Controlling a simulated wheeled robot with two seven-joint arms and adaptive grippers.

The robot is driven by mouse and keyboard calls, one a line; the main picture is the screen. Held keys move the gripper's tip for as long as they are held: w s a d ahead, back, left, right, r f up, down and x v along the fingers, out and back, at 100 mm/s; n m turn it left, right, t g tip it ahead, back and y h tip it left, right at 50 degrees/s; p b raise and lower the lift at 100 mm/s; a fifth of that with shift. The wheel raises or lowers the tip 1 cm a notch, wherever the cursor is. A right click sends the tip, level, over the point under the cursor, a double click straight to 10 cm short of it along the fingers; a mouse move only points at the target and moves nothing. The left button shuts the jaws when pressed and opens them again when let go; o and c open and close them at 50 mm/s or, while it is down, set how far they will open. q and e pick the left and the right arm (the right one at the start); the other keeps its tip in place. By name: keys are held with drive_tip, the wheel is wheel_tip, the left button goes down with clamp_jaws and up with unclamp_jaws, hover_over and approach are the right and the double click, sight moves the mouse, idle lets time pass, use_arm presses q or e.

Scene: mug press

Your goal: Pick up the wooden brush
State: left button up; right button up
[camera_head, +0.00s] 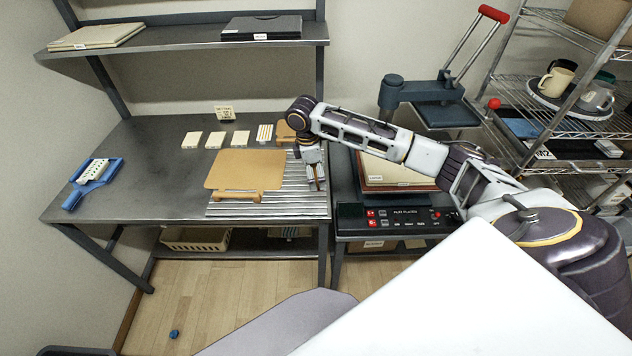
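I cannot clearly make out a wooden brush in the head view. A tan board (246,168) lies on a ribbed grey mat (285,206), with a small wooden piece (236,196) at its front edge. Another wooden piece (285,131) shows behind it, partly hidden by my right arm. My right gripper (316,186) points down over the right part of the mat, beside the board. Its fingers are too small to tell whether they are open or shut, or hold anything. My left gripper is not in view.
A blue tool (93,181) lies at the table's left. Several small cards (218,140) lie at the back. The press (425,95) and its control panel (395,218) stand right of the table. A wire shelf (560,110) holds mugs. The table's left middle is clear.

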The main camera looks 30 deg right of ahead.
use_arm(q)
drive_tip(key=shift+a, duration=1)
